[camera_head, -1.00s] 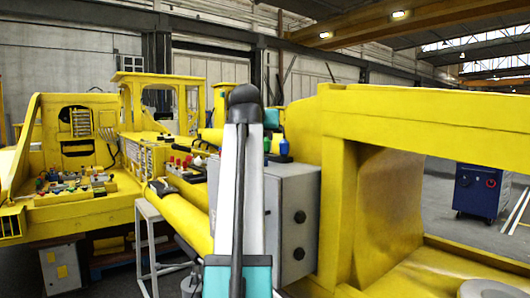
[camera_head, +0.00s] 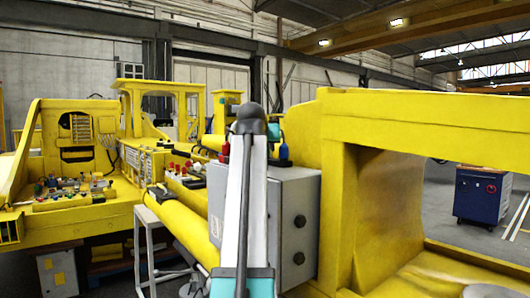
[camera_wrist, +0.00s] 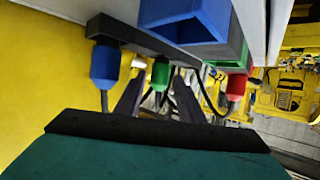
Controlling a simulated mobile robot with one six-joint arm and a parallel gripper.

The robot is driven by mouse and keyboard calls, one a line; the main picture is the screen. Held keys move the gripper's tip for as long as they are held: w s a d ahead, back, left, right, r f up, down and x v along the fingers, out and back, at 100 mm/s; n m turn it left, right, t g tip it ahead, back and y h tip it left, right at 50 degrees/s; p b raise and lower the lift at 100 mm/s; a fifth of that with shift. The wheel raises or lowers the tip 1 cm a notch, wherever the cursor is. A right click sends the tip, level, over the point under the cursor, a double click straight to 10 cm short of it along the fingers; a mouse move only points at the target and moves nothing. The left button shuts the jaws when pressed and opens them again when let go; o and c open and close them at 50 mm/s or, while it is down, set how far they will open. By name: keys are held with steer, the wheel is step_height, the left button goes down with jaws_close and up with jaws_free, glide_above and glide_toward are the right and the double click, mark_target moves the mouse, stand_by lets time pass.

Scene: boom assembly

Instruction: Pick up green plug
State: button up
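In the head view my arm hides the green plug; the blue plug (camera_head: 284,151) and red plug (camera_head: 226,149) show beside the arm.
Open blue (camera_wrist: 186,22), green (camera_wrist: 232,56) and red sockets sit above the plugs in the wrist view. A grey control box (camera_head: 293,210) stands right of my arm. Yellow boom structures fill both sides. A blue cabinet (camera_head: 480,196) stands far right.

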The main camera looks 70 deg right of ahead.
steer(key=shift+d, duration=0.1)
stand_by(0.3)
steer(key=shift+p+x, duration=1.3)
steer(key=shift+x, duration=0.75)
steer(key=shift+w+d+f, duration=0.15)
steer(key=shift+d+f, duration=0.1)
steer(key=shift+d, duration=0.2)
steer(key=c, duration=0.8)
steer(key=shift+r, duration=0.15)
steer(key=shift+r+b, duration=1.75)
steer(key=shift+r, duration=3.1)
steer(key=shift+w, duration=0.1)
